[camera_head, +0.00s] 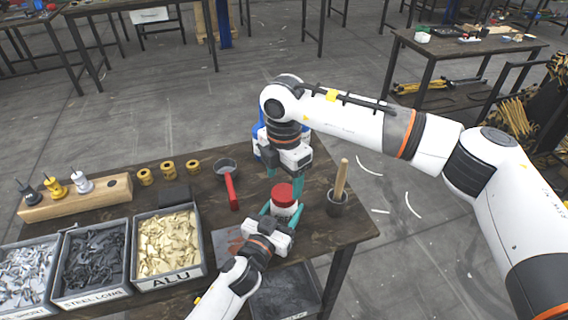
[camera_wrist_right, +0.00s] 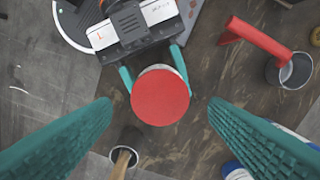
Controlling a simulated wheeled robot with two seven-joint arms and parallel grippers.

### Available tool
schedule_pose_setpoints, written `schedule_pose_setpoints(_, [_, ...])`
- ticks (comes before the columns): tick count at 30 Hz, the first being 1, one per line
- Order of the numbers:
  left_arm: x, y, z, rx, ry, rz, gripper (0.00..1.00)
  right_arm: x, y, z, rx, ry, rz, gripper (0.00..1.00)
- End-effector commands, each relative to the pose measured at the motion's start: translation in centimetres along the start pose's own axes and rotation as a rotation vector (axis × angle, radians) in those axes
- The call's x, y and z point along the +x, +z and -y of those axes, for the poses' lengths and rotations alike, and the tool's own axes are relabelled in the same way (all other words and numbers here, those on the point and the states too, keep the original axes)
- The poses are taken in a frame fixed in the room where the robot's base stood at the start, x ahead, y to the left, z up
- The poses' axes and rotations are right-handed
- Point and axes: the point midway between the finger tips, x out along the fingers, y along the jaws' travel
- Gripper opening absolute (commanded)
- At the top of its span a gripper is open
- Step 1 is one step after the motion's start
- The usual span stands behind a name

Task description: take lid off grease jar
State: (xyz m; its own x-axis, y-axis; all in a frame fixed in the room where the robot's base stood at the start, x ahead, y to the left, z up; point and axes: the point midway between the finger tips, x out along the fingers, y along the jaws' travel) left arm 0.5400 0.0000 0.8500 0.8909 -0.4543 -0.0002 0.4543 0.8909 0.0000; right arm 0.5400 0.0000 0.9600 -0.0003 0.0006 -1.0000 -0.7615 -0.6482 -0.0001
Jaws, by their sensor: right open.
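The grease jar (camera_wrist_right: 158,69) is pale with a round red lid (camera_head: 283,193), and it stands upright near the table's right side. The lid is on the jar and fills the middle of the right wrist view (camera_wrist_right: 160,96). My left gripper (camera_head: 281,211) reaches in from the front, its teal fingers closed on both sides of the jar's body below the lid. My right gripper (camera_head: 285,184) points down from above, its fingers open wide. In the right wrist view the lid lies between its fingers (camera_wrist_right: 160,106), with space on both sides.
A dark cup with a wooden handle (camera_head: 341,180) stands right of the jar. A small pan with a red handle (camera_head: 231,190) lies left. Brass rings (camera_head: 167,168), a wooden block (camera_head: 75,203) and bins of parts, one marked ALU (camera_head: 170,282), are farther left.

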Motion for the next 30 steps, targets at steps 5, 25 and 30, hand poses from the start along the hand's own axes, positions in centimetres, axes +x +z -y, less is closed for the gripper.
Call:
schedule_pose_setpoints(5, [0.0, -0.1, 0.0, 0.0, 0.0, -0.002, 0.0, 2.4, 0.0, 0.0, 0.0, 0.001, 0.001, 0.69])
schedule_pose_setpoints(25, [0.0, -0.1, 0.0, 0.0, 0.001, -0.002, 0.0, 3.4, 0.0, 0.0, -0.002, 0.0, 0.0, 0.29])
schedule_pose_setpoints(30, [0.0, -0.1, 0.0, 0.0, 0.001, -0.002, 0.0, 3.4, 0.0, 0.0, -0.008, 0.0, 0.0, 0.23])
